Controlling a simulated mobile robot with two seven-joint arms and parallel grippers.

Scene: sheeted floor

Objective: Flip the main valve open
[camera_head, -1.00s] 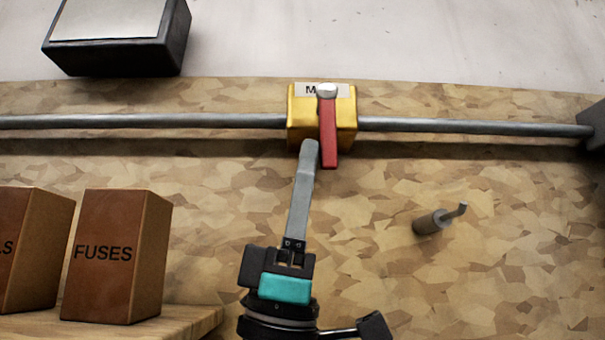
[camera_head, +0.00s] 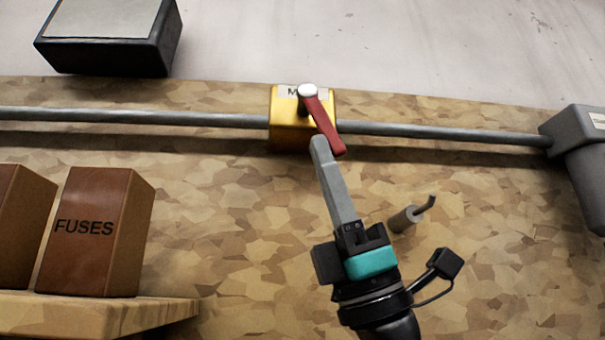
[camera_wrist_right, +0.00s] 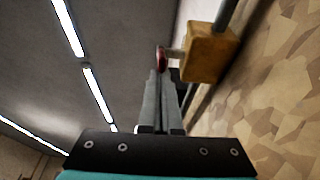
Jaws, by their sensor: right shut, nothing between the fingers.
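The main valve is a yellow block (camera_head: 287,131) on a grey pipe, with a label partly hidden behind its lever. Its red lever (camera_head: 324,122) hangs from a silver pivot at the top and slants down to the right. My right gripper (camera_head: 319,145) is shut and empty, its fingertips at the left side of the lever's lower end; I cannot tell whether they touch. In the right wrist view the shut fingers (camera_wrist_right: 160,100) point at the red lever (camera_wrist_right: 161,59), seen nearly end-on, beside the yellow block (camera_wrist_right: 208,55). My left gripper is not in view.
The grey pipe (camera_head: 440,134) runs across the patterned board to a grey fitting (camera_head: 590,150) at right. A hook (camera_head: 408,217) sticks out right of my gripper. A FUSES box (camera_head: 95,232) stands on a wooden shelf (camera_head: 110,318) at lower left.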

